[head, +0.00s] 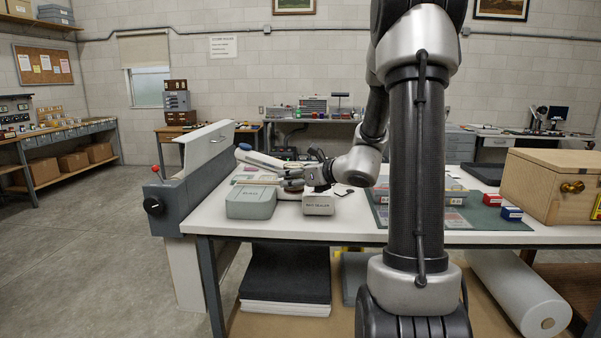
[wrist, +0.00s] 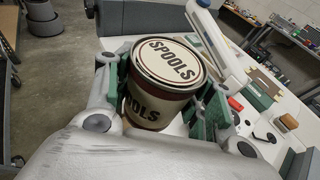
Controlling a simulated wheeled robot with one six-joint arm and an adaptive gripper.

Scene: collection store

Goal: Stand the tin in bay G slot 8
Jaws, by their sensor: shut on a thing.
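The tin (wrist: 165,62) is a round, cream and dark red can with a cream lid lettered "SPOOLS"; its side also carries lettering. In the wrist view my gripper (wrist: 168,100) is shut on it, with a green pad against each side. In the head view my gripper (head: 305,178) is low over the left part of the white table; I cannot clearly make out the tin there. I cannot make out bay G or slot 8 in either view.
A grey-green lidded box (head: 251,203) and a pale labelled box (head: 318,205) stand at the table's front edge, close to my gripper. A grey machine (head: 196,172) borders the table's left end. A wooden case (head: 545,187) stands at right. Stocked shelves (head: 62,135) line the left wall.

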